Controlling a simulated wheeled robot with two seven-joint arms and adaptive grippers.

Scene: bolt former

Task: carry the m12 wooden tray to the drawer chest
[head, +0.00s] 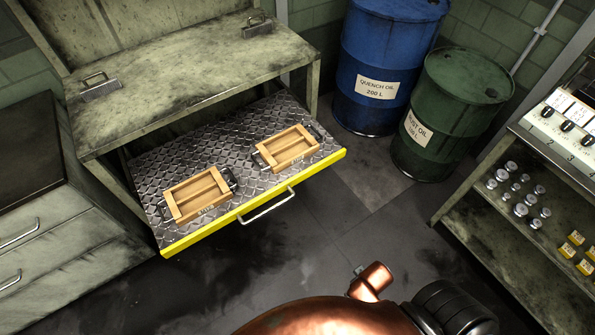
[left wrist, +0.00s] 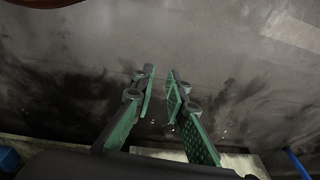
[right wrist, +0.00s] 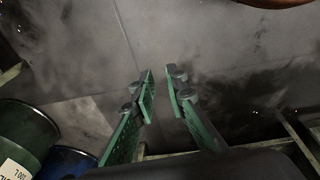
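Two light wooden trays with dark metal handles lie on the pulled-out shelf with a diamond-plate surface (head: 240,160) in the head view. The left tray (head: 200,192) is nearer and the right tray (head: 289,146) is farther right. Each has a small front marking too small to read, so I cannot tell which is m12. A grey drawer chest (head: 60,260) with a dark top stands at the left edge. My left gripper (left wrist: 161,75) is open and empty above the floor. My right gripper (right wrist: 159,76) is open and empty too. Neither gripper shows in the head view.
The shelf has a yellow front edge (head: 255,205) and a bar handle (head: 267,207). A worn workbench top (head: 190,75) overhangs its back. Blue (head: 385,60) and green (head: 450,115) oil drums stand right of it. A rack (head: 520,190) with metal parts is at right. Floor between is clear.

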